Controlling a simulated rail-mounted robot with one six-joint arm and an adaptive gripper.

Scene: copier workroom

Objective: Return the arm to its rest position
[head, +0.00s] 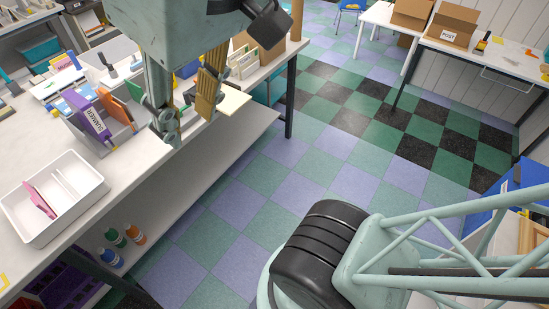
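My gripper (188,117) hangs from the top of the head view, over the front edge of the white worktable (150,168). One finger is pale green and the other looks golden brown. The fingers stand apart, and I see nothing held between them. My pale green arm links and a black ribbed joint fill the lower right. The rest of the arm is outside the picture, so I cannot see how it joins up.
A white tray (84,218) with a pink item and a file holder (108,128) with a purple binder stand on the worktable. Bottles (115,238) stand on its lower shelf. Checkered floor (255,200) is open to the right. A far table holds a cardboard box (452,25).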

